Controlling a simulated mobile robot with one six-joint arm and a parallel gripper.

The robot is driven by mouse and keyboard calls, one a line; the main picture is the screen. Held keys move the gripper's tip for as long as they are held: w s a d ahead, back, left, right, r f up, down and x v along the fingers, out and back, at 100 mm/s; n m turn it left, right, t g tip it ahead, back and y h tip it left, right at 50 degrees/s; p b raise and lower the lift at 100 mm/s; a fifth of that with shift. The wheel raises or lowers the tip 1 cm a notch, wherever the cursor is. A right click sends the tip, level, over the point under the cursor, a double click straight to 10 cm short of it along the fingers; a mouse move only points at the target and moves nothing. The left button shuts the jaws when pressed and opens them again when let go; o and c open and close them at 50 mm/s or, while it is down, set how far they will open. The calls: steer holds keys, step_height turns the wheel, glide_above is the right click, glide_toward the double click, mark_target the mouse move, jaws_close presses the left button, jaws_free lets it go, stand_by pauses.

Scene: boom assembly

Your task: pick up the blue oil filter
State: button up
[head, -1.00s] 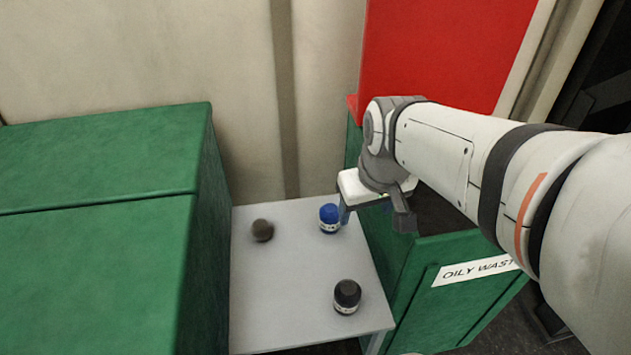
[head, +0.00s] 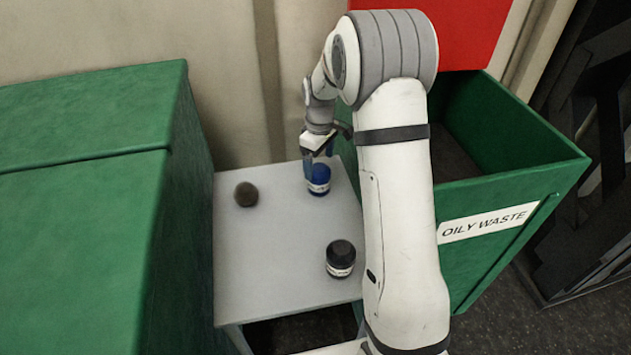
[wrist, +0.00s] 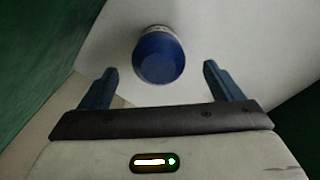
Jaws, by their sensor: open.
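The blue oil filter (head: 319,181) stands upright on a small grey table, toward its back right. It has a blue body and a white label band. My gripper (head: 321,153) is at the filter's top, just behind it in the head view. In the wrist view the round blue end of the filter (wrist: 159,56) shows ahead of the open fingers (wrist: 160,82), between their lines but a little beyond the tips. The fingers do not grip it. In the head view my arm link covers the table's right side.
A black filter (head: 340,258) stands near the table's front right and a dark round object (head: 246,194) at the back left. A green cabinet (head: 80,230) walls the left. A green bin labelled "OILY WASTE" (head: 490,222) stands on the right. The table's (head: 270,270) middle is clear.

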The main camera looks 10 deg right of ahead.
mark_target(319, 177)
step_height(319, 177, down, 7)
steer(key=shift+w+f+p, duration=0.1)
steer(key=shift+p, duration=0.35)
steer(key=shift+c, duration=0.3)
steer(key=c, duration=1.2)
